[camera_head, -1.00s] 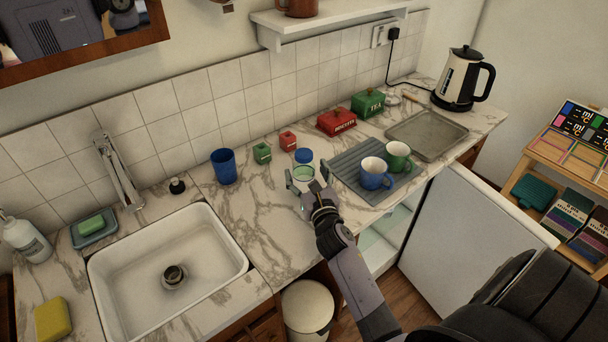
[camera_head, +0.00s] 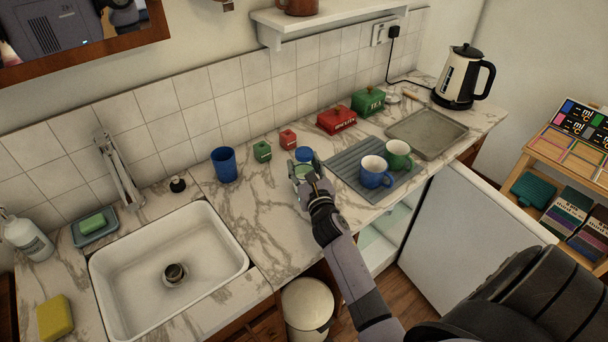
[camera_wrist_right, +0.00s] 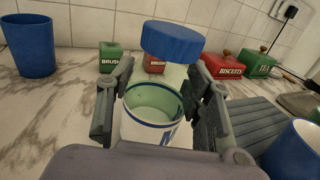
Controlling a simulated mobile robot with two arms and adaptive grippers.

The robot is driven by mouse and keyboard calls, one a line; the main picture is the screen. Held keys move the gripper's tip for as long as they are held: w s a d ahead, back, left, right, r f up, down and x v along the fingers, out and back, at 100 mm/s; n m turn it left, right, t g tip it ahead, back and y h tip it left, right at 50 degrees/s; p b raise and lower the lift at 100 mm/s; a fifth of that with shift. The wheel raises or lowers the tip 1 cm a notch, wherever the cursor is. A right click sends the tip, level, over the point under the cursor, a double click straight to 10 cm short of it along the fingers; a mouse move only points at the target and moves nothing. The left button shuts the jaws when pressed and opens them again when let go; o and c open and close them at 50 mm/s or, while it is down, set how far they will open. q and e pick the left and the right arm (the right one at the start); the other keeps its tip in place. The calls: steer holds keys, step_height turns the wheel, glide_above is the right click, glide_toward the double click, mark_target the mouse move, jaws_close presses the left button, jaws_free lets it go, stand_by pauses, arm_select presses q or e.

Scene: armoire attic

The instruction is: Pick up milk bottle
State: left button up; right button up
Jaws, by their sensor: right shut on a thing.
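The milk bottle (camera_head: 304,154) stands upright on the marble counter, with a blue cap, clear greenish upper body and white lower part with a blue band. In the right wrist view, the bottle (camera_wrist_right: 150,132) is between the two fingers, its blue cap above them. My right gripper (camera_head: 304,174) reaches in from the front and is shut around the bottle's body. In the right wrist view, its fingers (camera_wrist_right: 158,108) press against both sides. The bottle's base is hidden by the gripper. My left gripper is not in view.
A blue cup (camera_head: 224,165) and small green (camera_head: 262,151) and red (camera_head: 287,139) boxes stand left and behind. A grey mat (camera_head: 352,163) with blue (camera_head: 374,174) and green (camera_head: 398,155) mugs lies close on the right. The sink (camera_head: 130,230) is at left.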

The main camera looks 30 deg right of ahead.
steer(key=c, duration=0.5)
steer(key=shift+c, duration=0.5)
steer(key=shift+r, duration=0.15)
